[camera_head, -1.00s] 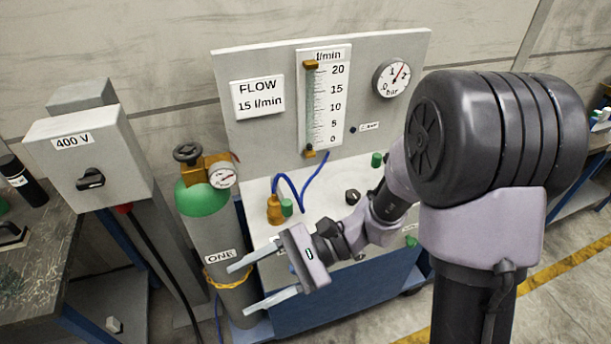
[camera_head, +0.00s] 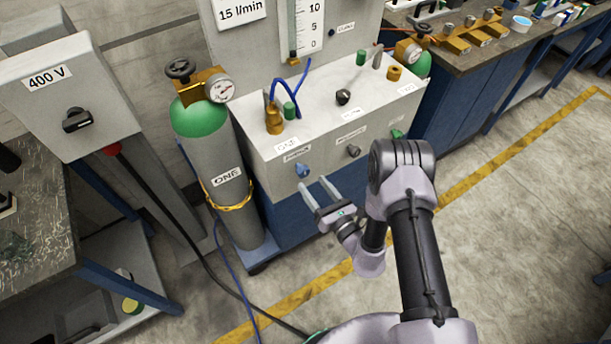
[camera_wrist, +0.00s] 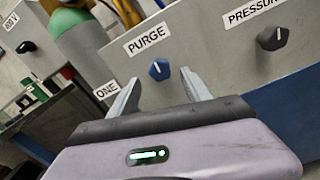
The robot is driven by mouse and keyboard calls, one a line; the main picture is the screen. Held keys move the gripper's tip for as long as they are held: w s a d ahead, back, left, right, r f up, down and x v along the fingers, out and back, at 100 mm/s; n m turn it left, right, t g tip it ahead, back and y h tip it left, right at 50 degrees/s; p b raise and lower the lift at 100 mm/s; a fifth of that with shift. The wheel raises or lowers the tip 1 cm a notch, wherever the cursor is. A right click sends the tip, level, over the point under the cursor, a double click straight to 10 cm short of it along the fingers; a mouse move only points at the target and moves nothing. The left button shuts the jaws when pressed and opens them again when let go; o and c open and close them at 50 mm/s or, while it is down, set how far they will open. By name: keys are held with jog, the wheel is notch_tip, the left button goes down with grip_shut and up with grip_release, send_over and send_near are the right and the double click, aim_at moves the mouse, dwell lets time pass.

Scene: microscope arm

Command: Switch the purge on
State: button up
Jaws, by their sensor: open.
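The purge knob is the small blue knob (camera_head: 302,170) at the left of the grey panel's front face. In the wrist view the blue knob (camera_wrist: 158,69) sits just below the PURGE label (camera_wrist: 147,39), its white mark pointing roughly up. My gripper (camera_head: 314,184) is open and empty, in front of the panel near the knob. In the wrist view the fingertips of my gripper (camera_wrist: 159,80) lie on either side of the knob, apparently short of it. I cannot tell the exact gap.
A dark PRESSURE knob (camera_wrist: 272,38) is to the right of the purge knob. Gas cylinder ONE (camera_head: 222,170) stands left of the panel. A 400 V switch box (camera_head: 65,95) is further left. A black cable runs over the floor. The floor at right is open.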

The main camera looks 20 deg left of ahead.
aim_at(305, 174)
jog(key=b+x, duration=0.1)
jog(key=x, duration=0.5)
jog(key=shift+c, duration=0.3)
grip_shut()
